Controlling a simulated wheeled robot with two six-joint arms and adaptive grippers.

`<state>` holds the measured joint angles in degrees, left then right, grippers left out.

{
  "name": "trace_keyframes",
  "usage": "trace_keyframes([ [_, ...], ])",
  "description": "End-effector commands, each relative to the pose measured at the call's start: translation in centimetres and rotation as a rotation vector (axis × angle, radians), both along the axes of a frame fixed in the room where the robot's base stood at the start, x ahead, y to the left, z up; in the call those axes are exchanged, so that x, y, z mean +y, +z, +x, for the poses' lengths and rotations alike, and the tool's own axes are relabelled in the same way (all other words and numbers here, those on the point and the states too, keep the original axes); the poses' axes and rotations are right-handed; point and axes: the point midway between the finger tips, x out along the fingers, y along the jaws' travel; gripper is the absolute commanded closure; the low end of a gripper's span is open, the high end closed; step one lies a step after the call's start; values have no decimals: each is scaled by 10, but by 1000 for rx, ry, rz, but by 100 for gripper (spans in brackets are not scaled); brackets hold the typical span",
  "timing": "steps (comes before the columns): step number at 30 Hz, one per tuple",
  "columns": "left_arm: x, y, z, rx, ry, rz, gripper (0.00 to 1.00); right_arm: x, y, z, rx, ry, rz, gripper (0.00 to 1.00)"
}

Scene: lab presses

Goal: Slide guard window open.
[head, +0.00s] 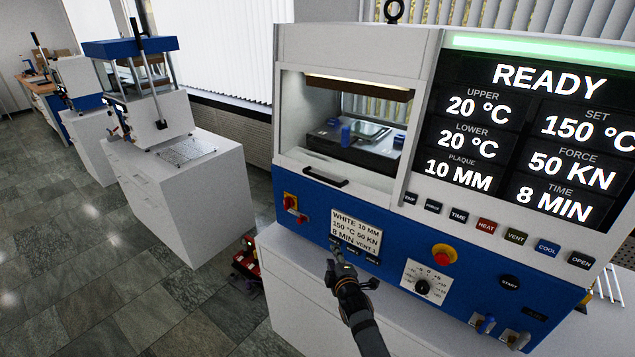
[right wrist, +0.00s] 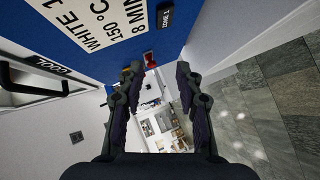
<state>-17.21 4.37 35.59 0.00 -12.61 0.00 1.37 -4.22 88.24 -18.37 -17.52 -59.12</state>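The guard window (head: 345,125) is the clear pane in the upper left front of the large white and blue press. The lit chamber and a metal platen show through it. A black bar handle (head: 325,181) sits at its lower edge, and a black handle also shows at the left of the right wrist view (right wrist: 30,89). The window appears to be down over the chamber, though the clear pane is hard to make out. My right gripper (head: 336,258) is in front of the lower blue panel, below the handle and apart from it. Its fingers (right wrist: 156,75) are spread and empty. My left gripper is not in view.
The press display (head: 530,130) reads READY. Buttons, a red and yellow stop knob (head: 444,253), a dial (head: 422,286) and a red switch (head: 291,203) stick out of the blue panel. A white bench (head: 300,290) lies below. Another press (head: 150,100) stands left, across open floor.

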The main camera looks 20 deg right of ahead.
Motion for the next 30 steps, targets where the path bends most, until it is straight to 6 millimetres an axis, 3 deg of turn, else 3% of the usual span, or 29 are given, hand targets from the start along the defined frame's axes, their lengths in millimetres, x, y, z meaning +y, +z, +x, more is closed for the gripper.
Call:
trace_keyframes([
  [1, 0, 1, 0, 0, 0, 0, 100, 0, 42, 12, -69, 8, -55, 64],
  [4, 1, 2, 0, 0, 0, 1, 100, -2, 121, 25, -191, 12, -195, 64],
  [6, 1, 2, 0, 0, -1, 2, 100, -4, 162, 27, -252, 5, -269, 64],
  [9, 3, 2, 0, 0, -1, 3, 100, -6, 191, 27, -295, -4, -331, 64],
  [17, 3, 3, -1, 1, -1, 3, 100, -7, 199, 38, -305, -5, -346, 64],
  [30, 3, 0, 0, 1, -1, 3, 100, -18, 199, 120, -303, -4, -345, 64],
])
